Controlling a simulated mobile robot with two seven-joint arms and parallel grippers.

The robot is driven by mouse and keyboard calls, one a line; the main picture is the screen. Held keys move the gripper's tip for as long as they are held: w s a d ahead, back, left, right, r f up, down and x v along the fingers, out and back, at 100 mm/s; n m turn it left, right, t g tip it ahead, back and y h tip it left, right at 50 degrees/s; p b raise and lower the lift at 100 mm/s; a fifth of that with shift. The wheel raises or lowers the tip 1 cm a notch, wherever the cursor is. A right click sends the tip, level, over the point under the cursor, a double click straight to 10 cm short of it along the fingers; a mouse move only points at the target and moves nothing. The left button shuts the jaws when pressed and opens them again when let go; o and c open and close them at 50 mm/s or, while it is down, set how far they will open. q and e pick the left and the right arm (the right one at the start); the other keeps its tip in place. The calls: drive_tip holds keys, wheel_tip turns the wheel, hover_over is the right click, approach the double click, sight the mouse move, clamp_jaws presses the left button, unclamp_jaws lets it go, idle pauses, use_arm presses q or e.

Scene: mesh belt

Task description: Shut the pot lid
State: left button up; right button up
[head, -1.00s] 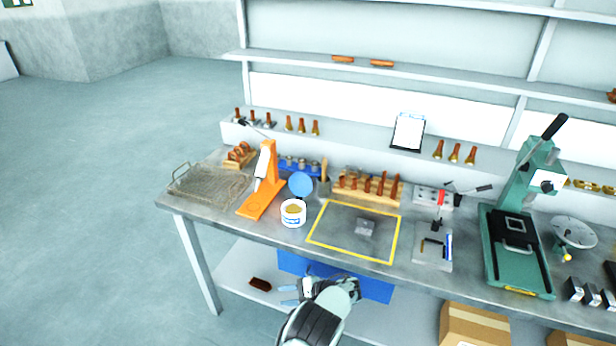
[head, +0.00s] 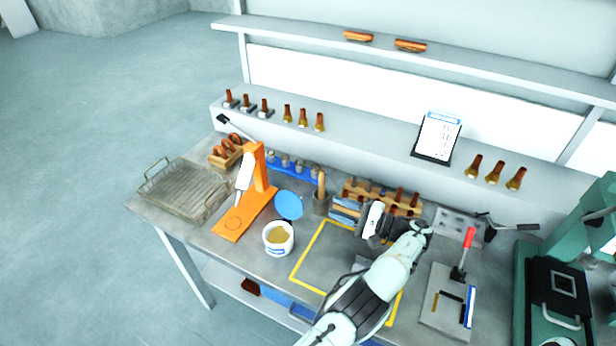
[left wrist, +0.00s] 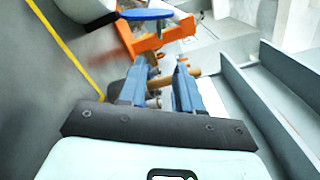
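The white pot (head: 278,239) stands on the bench, with tan contents showing. Its round blue lid (head: 289,205) is tilted up open at the pot's back edge. My left gripper (head: 344,211) is above the bench to the right of the pot and lid, its blue fingers pointing left toward the lid. In the left wrist view, the fingers (left wrist: 161,80) are spread apart with nothing clearly held between them. The lid (left wrist: 147,14) shows edge-on beyond them near the top. My right gripper is not in view.
An orange stand (head: 254,191) is left of the lid. A wire basket (head: 185,188) sits at the bench's left end. A wooden rack (head: 366,190) of tools is behind my gripper. The yellow-outlined area (head: 308,259) lies right of the pot.

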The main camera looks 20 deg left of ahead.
sight(300, 196)
use_arm(q)
drive_tip(key=a+b, duration=0.1)
drive_tip(key=a, duration=1.1)
drive_tip(key=shift+w+a+r, duration=0.1)
drive_tip(key=shift+w+a, duration=0.05)
drive_tip(key=shift+a, duration=0.55)
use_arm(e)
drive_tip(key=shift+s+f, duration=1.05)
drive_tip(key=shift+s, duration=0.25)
use_arm(q)
clamp_jaws()
